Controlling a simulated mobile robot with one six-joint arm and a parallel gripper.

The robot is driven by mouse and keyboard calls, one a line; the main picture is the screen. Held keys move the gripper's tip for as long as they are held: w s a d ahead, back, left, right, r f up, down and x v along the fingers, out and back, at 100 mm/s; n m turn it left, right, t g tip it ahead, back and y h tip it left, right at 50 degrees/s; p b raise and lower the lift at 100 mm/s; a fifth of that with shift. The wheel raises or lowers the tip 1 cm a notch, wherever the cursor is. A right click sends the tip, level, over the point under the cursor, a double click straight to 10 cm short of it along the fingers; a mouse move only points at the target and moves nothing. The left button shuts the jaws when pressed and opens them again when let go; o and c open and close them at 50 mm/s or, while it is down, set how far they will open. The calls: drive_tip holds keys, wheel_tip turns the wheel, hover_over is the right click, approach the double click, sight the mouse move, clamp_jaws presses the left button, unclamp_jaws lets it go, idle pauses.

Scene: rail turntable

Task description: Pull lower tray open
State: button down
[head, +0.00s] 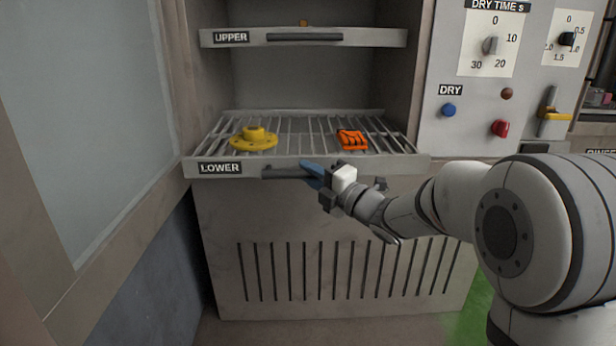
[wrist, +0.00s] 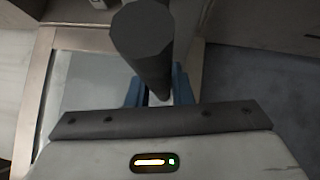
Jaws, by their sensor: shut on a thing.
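The lower tray (head: 300,120) is a wire rack with a grey front panel labelled LOWER. It stands out from the cabinet under the upper tray. Its dark bar handle (head: 282,173) runs along the front panel. My gripper (head: 308,170) has its blue fingers shut on the right part of this handle. In the wrist view the dark round bar of the handle (wrist: 145,40) passes between the blue fingers (wrist: 148,95). A yellow flanged part (head: 253,138) and an orange part (head: 351,140) sit on the lower tray.
The upper tray (head: 304,38) is above, with its own handle. A control panel (head: 500,90) with knobs and buttons is at the right. An open glazed door (head: 90,110) stands at the left. A slotted panel (head: 330,260) is below the lower tray.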

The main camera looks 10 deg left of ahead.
drive_tip(key=c, duration=1.3)
unclamp_jaws()
drive_tip(key=p+v, duration=0.1)
drive_tip(key=v, duration=0.6)
drive_tip(key=shift+s+d+p, duration=0.25)
drive_tip(key=shift+p, duration=0.15)
drive_tip(key=shift+f, duration=0.1)
